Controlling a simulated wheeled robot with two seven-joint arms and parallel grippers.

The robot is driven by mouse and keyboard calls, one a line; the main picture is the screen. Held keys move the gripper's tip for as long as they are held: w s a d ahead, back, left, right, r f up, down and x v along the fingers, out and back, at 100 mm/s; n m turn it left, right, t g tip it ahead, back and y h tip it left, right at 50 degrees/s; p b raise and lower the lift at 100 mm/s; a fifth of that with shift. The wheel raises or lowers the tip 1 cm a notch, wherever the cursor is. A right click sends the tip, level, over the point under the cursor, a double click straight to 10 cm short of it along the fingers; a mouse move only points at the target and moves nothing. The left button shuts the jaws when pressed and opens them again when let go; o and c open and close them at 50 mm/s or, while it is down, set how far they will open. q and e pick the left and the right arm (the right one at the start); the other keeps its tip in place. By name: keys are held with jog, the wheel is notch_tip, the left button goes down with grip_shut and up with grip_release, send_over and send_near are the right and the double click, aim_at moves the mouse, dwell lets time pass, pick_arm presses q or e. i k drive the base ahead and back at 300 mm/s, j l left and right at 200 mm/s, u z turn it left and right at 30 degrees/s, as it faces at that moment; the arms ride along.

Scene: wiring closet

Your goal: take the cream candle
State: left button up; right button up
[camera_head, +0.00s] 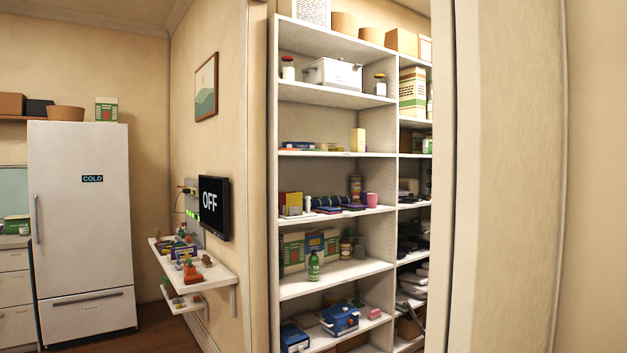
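A pale cream upright block (358,140) stands on the second shelf down of the tall white shelving unit, right of its middle. It may be the cream candle, but it is too small to tell. A small whitish upright item (307,203) stands one shelf lower, and I cannot tell what it is. No other candle can be made out. Neither of my grippers is in view.
The white shelving unit (336,97) stands beyond a doorway with a pale jamb (461,180) on the right. A wall ledge (212,272) with small items juts out left of the doorway, under a screen reading OFF (214,207). A white fridge (80,220) stands far left.

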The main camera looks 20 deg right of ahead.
aim_at(358, 135)
jog(key=i+j, duration=0.85)
jog(key=j, duration=0.2)
jog(key=i+l, duration=0.2)
jog(key=i, duration=0.35)
jog(key=i+l, duration=0.15)
jog(key=i, duration=0.35)
jog(key=i+l, duration=0.2)
jog(key=i, duration=0.35)
